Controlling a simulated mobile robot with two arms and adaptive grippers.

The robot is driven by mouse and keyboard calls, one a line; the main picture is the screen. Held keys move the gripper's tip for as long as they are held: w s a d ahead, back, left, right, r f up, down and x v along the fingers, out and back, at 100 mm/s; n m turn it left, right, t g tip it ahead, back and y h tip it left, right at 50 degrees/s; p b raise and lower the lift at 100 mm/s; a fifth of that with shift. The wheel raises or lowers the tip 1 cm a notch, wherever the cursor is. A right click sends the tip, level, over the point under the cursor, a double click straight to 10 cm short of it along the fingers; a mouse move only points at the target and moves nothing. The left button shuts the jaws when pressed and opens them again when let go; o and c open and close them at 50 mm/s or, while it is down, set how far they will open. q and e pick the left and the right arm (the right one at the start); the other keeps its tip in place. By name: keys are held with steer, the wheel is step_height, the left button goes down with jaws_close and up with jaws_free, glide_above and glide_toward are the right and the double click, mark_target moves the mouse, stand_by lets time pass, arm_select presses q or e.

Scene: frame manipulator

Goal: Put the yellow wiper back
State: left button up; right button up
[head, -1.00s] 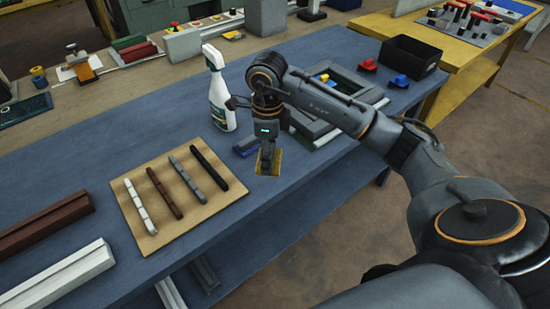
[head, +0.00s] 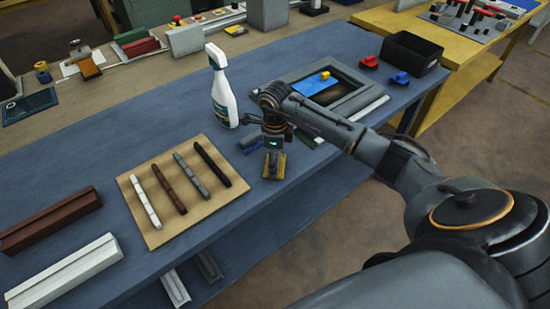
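The yellow wiper (head: 281,169) is a small yellow piece near the front edge of the blue table, right of the brown board. My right gripper (head: 273,166) points down at it, and its fingers overlap it in the picture. Yellow shows on both sides of the fingers. I cannot tell whether they are closed on it or whether it touches the table. A blue piece (head: 250,143) lies just behind and left of it. My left gripper is not in view.
The brown board (head: 160,228) holds several bars. A white spray bottle (head: 221,95) stands behind the gripper. A grey frame (head: 362,92) with a blue part and yellow block lies behind my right arm. A black bin (head: 414,60) stands at the far right.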

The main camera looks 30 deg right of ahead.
steer(key=shift+f, duration=0.2)
steer(key=o, duration=1)
steer(key=shift+r, duration=0.1)
steer(key=shift+r, duration=0.25)
steer(key=shift+r+b, duration=1.4)
steer(key=shift+r, duration=4.5)
